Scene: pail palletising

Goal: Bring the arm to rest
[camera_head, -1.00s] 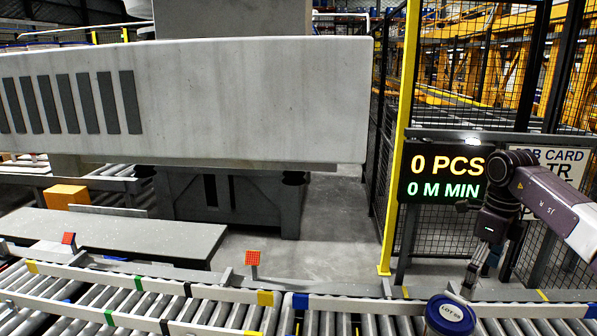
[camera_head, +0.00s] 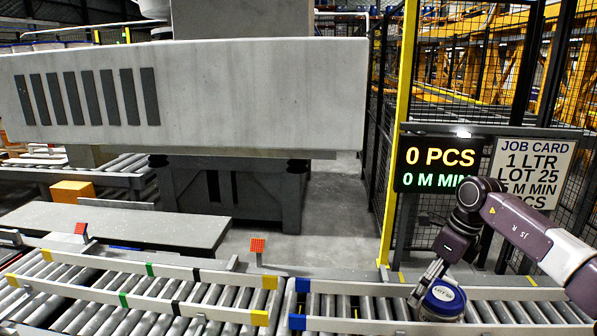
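My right arm comes in from the right, and its gripper (camera_head: 428,284) points down at the roller conveyor. My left gripper is not in view.
The roller conveyor (camera_head: 215,302) crosses the front. Its rollers left of the pail are clear. A large grey machine (camera_head: 250,95) stands behind. A yellow post (camera_head: 398,140), mesh fence, display (camera_head: 440,166) reading 0 PCS and job card (camera_head: 528,170) are at right.

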